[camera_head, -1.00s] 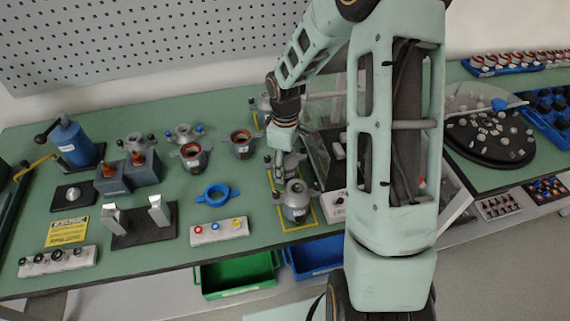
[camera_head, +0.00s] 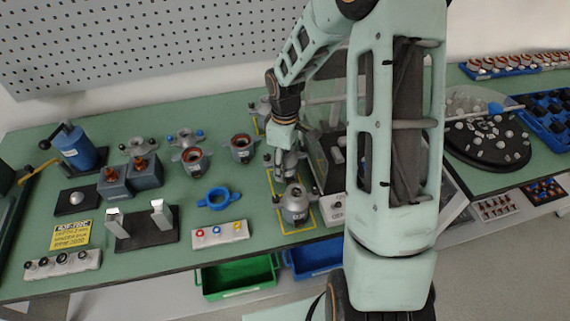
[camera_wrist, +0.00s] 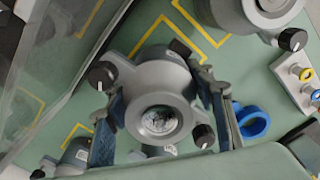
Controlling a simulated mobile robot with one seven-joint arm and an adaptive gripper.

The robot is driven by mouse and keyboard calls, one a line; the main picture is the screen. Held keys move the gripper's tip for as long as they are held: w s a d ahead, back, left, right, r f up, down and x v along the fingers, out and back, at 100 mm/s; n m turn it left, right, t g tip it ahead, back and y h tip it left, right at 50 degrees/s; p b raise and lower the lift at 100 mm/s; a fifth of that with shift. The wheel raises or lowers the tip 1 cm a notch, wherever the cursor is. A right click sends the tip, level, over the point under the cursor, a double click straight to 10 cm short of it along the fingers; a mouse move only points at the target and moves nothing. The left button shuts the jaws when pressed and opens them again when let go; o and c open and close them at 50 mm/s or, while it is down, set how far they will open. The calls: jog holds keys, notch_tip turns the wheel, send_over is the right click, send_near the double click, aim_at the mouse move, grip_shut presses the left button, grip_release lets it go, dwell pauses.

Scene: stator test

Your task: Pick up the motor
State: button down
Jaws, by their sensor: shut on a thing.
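A grey motor (camera_wrist: 160,82) with black knobs on its side arms and a round shiny centre fills the middle of the wrist view. My gripper (camera_wrist: 165,120) is shut on it, with one dark finger on each side of its body. In the head view my gripper (camera_head: 287,160) is over the yellow-outlined strip and mostly hides the held motor. Whether the motor touches the table is not clear. A second grey motor (camera_head: 295,206) stands in the front yellow outline; it also shows at the top right of the wrist view (camera_wrist: 258,12).
A clear-walled case (camera_head: 325,165) stands close right of my gripper. To the left are a blue ring (camera_head: 218,197) and a white block with coloured sockets (camera_head: 221,234). Several copper-wound parts stand further back. Green (camera_head: 238,277) and blue (camera_head: 314,258) bins sit below the front edge.

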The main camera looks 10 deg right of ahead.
jog(key=s+a+r+p, duration=0.65)
jog(key=s+r, duration=0.35)
jog(key=s, duration=0.2)
jog(key=m, duration=1.1)
send_near(287, 162)
